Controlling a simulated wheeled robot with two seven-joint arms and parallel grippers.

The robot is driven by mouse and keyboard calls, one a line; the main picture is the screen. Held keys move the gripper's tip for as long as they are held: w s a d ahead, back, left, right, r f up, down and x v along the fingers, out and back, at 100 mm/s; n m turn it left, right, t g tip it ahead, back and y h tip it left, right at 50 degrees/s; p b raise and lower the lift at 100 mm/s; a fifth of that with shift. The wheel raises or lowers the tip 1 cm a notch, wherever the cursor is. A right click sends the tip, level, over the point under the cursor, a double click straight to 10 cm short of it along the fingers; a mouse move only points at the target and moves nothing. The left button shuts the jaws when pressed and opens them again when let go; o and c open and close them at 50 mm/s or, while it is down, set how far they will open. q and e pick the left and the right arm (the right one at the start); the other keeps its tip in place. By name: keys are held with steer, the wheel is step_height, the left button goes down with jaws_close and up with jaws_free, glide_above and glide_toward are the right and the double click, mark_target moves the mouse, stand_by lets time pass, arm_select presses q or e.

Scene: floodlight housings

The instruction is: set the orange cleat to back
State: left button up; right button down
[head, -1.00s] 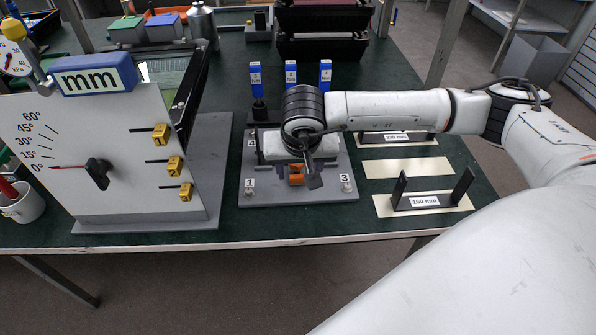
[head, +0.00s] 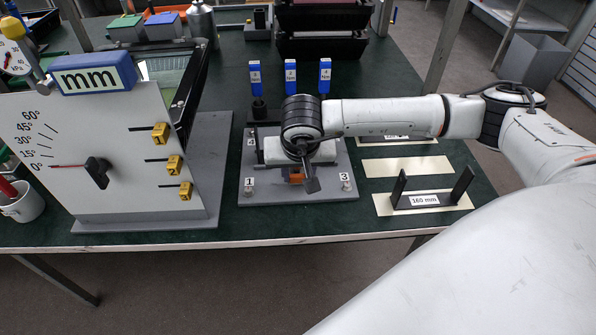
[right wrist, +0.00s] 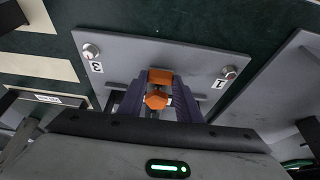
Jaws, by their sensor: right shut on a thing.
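The orange cleat (head: 296,178) is near the front middle of a grey plate (head: 262,190), mostly hidden under my right wrist in the head view. In the right wrist view the orange cleat (right wrist: 158,77) shows between the dark purple fingers of my right gripper (right wrist: 158,98). The gripper is shut on it, one finger on each side. The cleat's underside is hidden, so I cannot tell how it sits on the plate. My left gripper is not in view.
Numbered posts stand at the plate's corners, with labels 1 (head: 249,185) and 3 (head: 346,180) in front. Blue-tagged tools (head: 290,75) stand behind. A black holder marked 160 mm (head: 425,200) is at the right. A tall panel with a scale (head: 100,150) stands at the left.

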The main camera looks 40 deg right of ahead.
steer(key=shift+s+a+b, duration=0.35)
steer(key=shift+s+a, duration=0.3)
steer(key=shift+s, duration=0.3)
steer(key=shift+s+a, duration=0.1)
steer(key=shift+s, duration=0.1)
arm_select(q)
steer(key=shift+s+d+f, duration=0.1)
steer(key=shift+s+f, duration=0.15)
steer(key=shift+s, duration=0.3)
arm_select(e)
steer(key=c, duration=1.3)
jaws_free()
steer(key=shift+s, duration=0.1)
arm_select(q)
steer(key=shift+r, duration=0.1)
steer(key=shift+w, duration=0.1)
arm_select(e)
steer(key=shift+r, duration=0.25)
steer(key=v, duration=1)
steer(key=shift+f, duration=0.1)
